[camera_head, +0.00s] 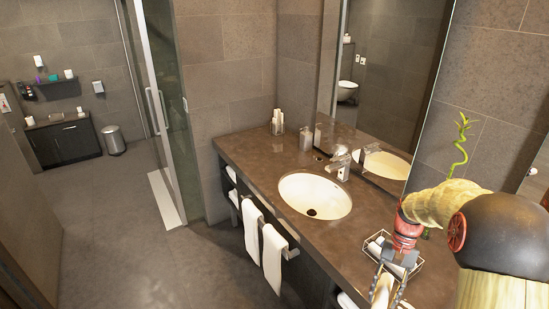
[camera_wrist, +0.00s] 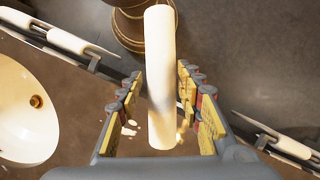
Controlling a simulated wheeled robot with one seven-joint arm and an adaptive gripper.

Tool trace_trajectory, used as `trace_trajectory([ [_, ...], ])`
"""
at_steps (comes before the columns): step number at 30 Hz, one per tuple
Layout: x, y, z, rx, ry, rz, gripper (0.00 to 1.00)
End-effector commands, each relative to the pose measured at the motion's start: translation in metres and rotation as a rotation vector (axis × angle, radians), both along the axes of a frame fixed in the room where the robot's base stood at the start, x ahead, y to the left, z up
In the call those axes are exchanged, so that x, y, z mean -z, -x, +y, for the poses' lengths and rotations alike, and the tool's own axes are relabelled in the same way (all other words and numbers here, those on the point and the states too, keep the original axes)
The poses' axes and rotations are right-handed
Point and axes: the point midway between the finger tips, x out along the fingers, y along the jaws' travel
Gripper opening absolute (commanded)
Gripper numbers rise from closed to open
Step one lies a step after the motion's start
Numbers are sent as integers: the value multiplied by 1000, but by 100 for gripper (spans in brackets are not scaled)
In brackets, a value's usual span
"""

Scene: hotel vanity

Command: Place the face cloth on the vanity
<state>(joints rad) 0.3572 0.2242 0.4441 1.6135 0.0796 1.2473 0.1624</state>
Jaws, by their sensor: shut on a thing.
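The face cloth looks like a white roll (camera_wrist: 160,75), seen between the fingers of my gripper (camera_wrist: 158,105) in the wrist view. In the head view, a pale roll (camera_head: 381,291) shows at my gripper (camera_head: 386,277), low at the right. My gripper is shut on it. The brown vanity top (camera_head: 255,162) runs from the middle to the lower right of the head view; it also shows in the wrist view (camera_wrist: 85,120). The roll appears above the vanity's front edge; the height gap is hard to judge.
A white oval basin (camera_head: 315,196) with a tap (camera_head: 342,163) is set in the vanity. A wire tray (camera_head: 415,268) with white items stands beside my gripper. White towels (camera_head: 273,255) hang from the front rail. A green plant (camera_head: 459,150) stands behind my arm.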

Motion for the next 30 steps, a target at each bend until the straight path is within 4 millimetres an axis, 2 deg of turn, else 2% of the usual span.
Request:
trace_trajectory([
  [1, 27, -18, 11, -116, -1, 5, 11],
  [6, 90, -65, 52, -372, -2, 5, 11],
  [9, 123, -79, 81, -448, -2, 4, 11],
  [13, 155, -78, 113, -507, -2, 3, 11],
  [16, 171, -74, 129, -537, -2, 1, 11],
  [19, 177, -73, 139, -556, -1, -2, 11],
  [30, 176, -73, 142, -560, -1, -2, 11],
])
